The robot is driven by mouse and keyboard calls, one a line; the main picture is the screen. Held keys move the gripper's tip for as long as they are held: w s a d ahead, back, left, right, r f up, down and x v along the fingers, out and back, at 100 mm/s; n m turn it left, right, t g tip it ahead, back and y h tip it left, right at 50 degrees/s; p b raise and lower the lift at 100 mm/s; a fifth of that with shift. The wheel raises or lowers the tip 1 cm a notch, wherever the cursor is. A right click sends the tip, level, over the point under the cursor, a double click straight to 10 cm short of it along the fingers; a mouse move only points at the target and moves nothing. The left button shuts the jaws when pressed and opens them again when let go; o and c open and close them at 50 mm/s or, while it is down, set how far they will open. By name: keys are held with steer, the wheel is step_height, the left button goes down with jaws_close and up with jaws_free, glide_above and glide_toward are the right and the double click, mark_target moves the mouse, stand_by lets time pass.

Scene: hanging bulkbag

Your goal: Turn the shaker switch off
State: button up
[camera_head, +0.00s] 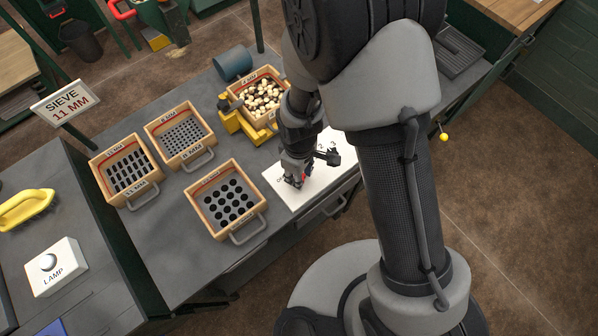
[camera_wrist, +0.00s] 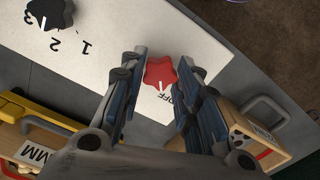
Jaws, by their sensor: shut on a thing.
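The red star-shaped shaker knob (camera_wrist: 160,73) sits on a white panel (camera_wrist: 120,25) with the word OFF printed beside it. A pale pointer mark shows on the knob's lower part, on the side facing the OFF print. My gripper (camera_wrist: 163,60) has one finger on each side of the knob and is shut on it. In the camera_head view my gripper (camera_head: 297,182) is down at the white panel (camera_head: 284,193), and little of the red knob shows between the fingers.
A black knob (camera_wrist: 48,12) with numbers is on the same panel. Wooden sieve boxes (camera_head: 226,200) stand left of the panel. A yellow shaker (camera_head: 230,122) holds a box of pale pieces (camera_head: 262,97). A lamp switch box (camera_head: 56,267) and a SIEVE 11 MM sign (camera_head: 65,102) are farther left.

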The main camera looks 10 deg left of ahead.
steer(key=shift+n, duration=0.6)
steer(key=o, duration=1.1)
steer(key=shift+c, duration=0.2)
step_height(320, 180, up, 12)
stand_by(0.4)
